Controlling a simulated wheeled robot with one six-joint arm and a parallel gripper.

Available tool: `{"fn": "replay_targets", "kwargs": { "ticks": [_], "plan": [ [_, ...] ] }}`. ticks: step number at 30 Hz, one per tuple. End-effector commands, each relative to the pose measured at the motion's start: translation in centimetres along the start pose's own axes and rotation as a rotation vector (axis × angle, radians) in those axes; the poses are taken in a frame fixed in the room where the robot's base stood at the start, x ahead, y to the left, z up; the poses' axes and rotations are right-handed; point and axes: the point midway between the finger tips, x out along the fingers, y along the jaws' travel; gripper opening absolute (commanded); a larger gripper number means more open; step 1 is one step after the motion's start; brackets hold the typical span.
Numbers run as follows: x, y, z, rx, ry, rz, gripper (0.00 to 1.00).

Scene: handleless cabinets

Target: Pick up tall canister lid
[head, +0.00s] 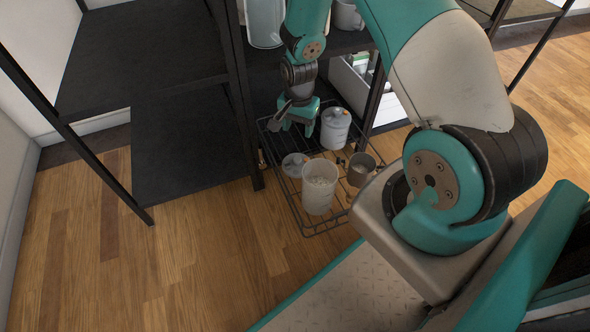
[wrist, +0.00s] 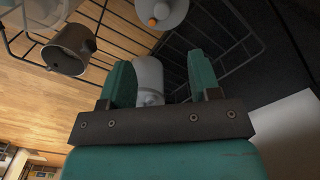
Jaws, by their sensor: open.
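My gripper (head: 297,126) is open and empty, pointing down over the back of the basket, apart from the lid.
The wire basket (head: 306,234) is pulled out from a black shelf unit. A dark metal cup (head: 361,168) stands at its right, also in the wrist view (wrist: 70,48). Black shelves (head: 190,150) rise at left. Wooden floor in front is clear.

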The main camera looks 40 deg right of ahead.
Motion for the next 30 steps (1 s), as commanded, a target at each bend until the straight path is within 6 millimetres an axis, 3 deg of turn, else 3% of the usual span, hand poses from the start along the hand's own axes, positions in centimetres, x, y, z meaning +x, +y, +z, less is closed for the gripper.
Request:
{"fn": "replay_targets", "kwargs": {
  "ticks": [1,9,19,30],
  "plan": [
    [2.1,0.1,0.0,0.000,-0.002,0.002,0.57],
    [7.4,-0.1,0.1,-0.003,-0.002,0.001,0.57],
    [9.3,-0.2,0.1,-0.005,-0.001,0.000,0.57],
    [13.8,-0.5,-0.1,-0.006,0.000,-0.001,0.57]
  ]
}}
